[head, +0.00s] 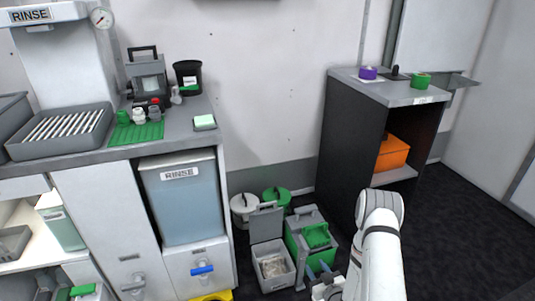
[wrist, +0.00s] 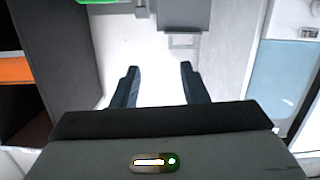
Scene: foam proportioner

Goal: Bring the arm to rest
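My arm shows at the bottom right of the head view as white links, bent downward. My gripper appears in the wrist view (wrist: 158,72) with its two dark fingers spread well apart. Nothing is between the fingers; only a pale, bright surface shows behind them.
Left stands a counter with a green mat (head: 137,132), a grey device (head: 147,75) and a RINSE tank (head: 182,200). Open grey (head: 272,262) and green (head: 312,235) bins stand on the floor beside my arm. A dark cabinet (head: 345,150) holds an orange box (head: 392,152).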

